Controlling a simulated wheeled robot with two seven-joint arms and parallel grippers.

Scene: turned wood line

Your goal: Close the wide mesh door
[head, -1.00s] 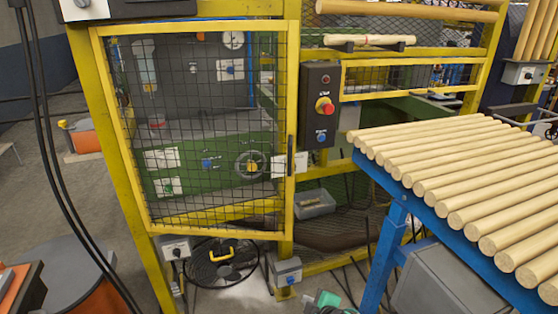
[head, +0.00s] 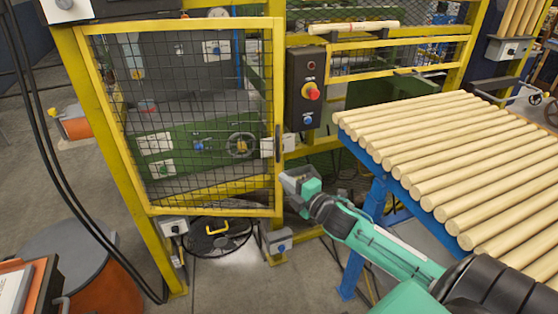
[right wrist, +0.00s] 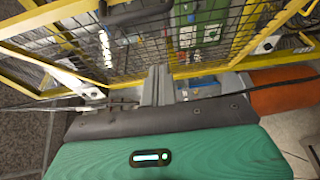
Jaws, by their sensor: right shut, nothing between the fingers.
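The wide mesh door (head: 278,80) has a yellow frame and black wire mesh, and fills the left middle of the head view. A dark upright handle (head: 278,143) is on its right edge. I cannot tell whether a small gap remains between door and post. My right gripper (head: 287,178) is shut and empty, at the door's lower right edge below the handle. In the right wrist view its fingers (right wrist: 158,82) point at the door's yellow bottom rail (right wrist: 85,76); contact cannot be told. My left gripper is not in view.
A black control box (head: 306,88) with a red button is right of the door. A blue-framed table (head: 368,165) with wooden rods stands at right, close to my right arm. A small grey box (head: 279,240) is on the post below. Black cables (head: 45,140) hang at left.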

